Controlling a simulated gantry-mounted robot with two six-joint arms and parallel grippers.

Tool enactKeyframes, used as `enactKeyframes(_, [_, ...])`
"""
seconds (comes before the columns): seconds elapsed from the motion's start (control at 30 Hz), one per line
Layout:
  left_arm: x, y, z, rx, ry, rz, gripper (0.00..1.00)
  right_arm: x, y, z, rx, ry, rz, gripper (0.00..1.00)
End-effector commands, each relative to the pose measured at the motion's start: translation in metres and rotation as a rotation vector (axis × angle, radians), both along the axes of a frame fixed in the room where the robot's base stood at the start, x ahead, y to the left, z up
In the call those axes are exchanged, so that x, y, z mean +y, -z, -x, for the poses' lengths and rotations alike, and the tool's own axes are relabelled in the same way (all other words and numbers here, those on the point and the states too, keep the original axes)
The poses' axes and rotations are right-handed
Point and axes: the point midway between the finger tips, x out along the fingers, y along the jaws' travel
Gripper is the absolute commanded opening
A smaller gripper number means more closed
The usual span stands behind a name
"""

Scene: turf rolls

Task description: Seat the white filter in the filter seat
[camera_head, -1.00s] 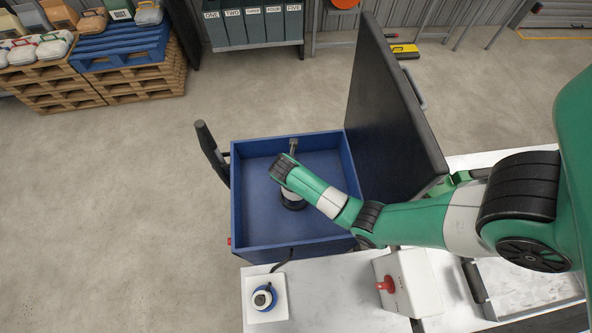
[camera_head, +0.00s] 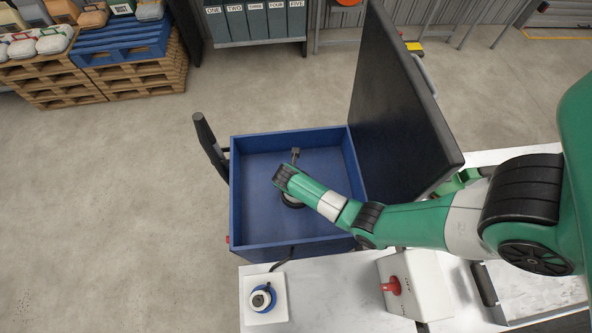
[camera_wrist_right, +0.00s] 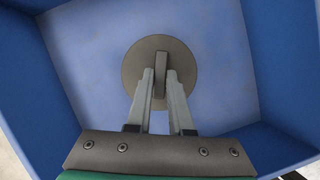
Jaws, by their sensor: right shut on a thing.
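In the right wrist view a round grey disc (camera_wrist_right: 185,59) with an upright tab is under my right gripper (camera_wrist_right: 161,78), its tab between the two fingers. My right gripper is shut on this tab. In the head view my right gripper (camera_head: 289,192) points down inside the blue box and mostly hides the disc. A white round piece with a blue ring (camera_head: 263,297) sits on a white square pad (camera_head: 279,309) by the box. I cannot tell surely which of these is the filter or its seat. My left gripper is not in view.
The blue box (camera_head: 239,205) has high walls around my right gripper. A tall dark lid (camera_head: 398,110) stands up at its right. A white box with a red button (camera_head: 419,282) is on the white bench (camera_head: 347,300). Pallets (camera_head: 142,85) stand far off.

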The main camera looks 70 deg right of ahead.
Motion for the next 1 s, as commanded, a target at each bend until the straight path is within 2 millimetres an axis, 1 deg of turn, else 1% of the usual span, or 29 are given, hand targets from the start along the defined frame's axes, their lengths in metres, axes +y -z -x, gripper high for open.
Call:
enactKeyframes(0.03, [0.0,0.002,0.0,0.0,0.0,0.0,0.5,0.0,0.002,0.0,0.0,0.0,0.001,0.0])
enactKeyframes(0.07, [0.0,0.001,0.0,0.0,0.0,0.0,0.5,0.0,0.002,0.0,0.0,0.0,0.0,0.25])
enactKeyframes(0.1, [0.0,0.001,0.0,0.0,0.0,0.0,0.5,0.0,0.001,0.0,0.0,0.0,0.0,0.32])
enactKeyframes(0.2, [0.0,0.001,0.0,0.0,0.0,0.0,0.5,0.0,0.001,0.0,0.0,0.0,0.0,0.49])
enactKeyframes(0.47, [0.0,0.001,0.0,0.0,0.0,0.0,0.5,0.0,0.001,0.0,0.0,0.0,0.0,0.49])
enactKeyframes(0.57, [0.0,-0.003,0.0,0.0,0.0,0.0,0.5,0.001,-0.005,0.0,-0.001,0.0,0.0,0.49])
enactKeyframes(0.67, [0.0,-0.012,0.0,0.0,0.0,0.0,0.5,0.006,-0.02,-0.001,-0.002,-0.002,0.001,0.49])
enactKeyframes(0.9, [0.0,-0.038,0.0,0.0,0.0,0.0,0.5,0.028,-0.075,0.001,-0.003,-0.002,0.001,0.49])
enactKeyframes(1.0, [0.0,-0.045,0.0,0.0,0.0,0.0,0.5,0.037,-0.094,0.001,-0.002,-0.002,0.001,0.49])
